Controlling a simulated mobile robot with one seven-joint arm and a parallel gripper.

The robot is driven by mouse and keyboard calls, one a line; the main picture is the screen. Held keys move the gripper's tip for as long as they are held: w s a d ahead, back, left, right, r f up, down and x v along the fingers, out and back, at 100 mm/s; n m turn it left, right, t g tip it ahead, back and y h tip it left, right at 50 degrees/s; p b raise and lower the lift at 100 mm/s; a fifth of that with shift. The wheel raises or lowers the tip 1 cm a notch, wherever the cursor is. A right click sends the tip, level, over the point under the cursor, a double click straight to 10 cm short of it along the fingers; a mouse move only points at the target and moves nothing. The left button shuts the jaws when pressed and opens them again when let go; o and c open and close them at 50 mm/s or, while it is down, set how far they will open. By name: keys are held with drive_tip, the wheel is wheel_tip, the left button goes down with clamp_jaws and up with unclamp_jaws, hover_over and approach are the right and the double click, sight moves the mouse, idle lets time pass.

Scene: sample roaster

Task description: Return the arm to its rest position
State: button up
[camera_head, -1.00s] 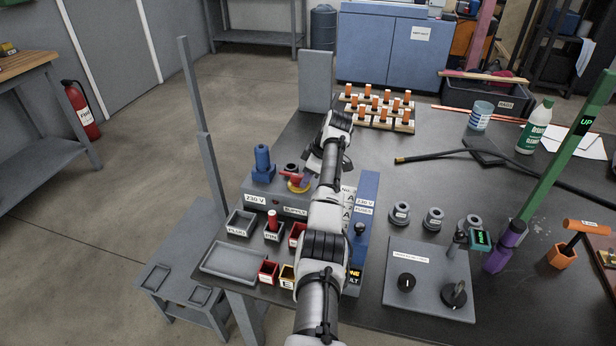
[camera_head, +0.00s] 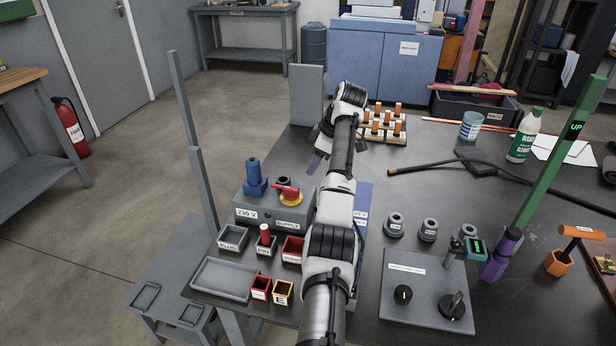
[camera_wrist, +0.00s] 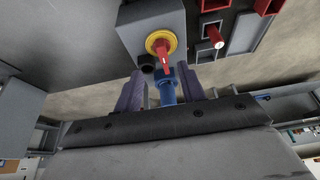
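My arm reaches forward over the table in the head view, with my gripper (camera_head: 316,160) hanging beyond the supply box, partly hidden by the wrist. In the wrist view the two purple-grey fingers of my gripper (camera_wrist: 161,92) stand apart with a gap between them, and nothing is held. The grey supply box (camera_head: 262,212) bears a red handle on a yellow disc (camera_head: 291,199), also seen in the wrist view (camera_wrist: 159,44). A blue plug (camera_head: 255,180) stands at the box's back left; in the wrist view the plug (camera_wrist: 168,88) shows between the fingers, beyond them.
Small bins and a grey tray (camera_head: 225,281) lie at the table's front left. A blue box (camera_head: 362,205) is partly behind my arm. An orange-topped rack (camera_head: 385,125) is farther back. A grey upright plate (camera_head: 306,95) stands near my gripper. A green post (camera_head: 555,150) rises right.

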drive_tip(key=shift+v, duration=1.05)
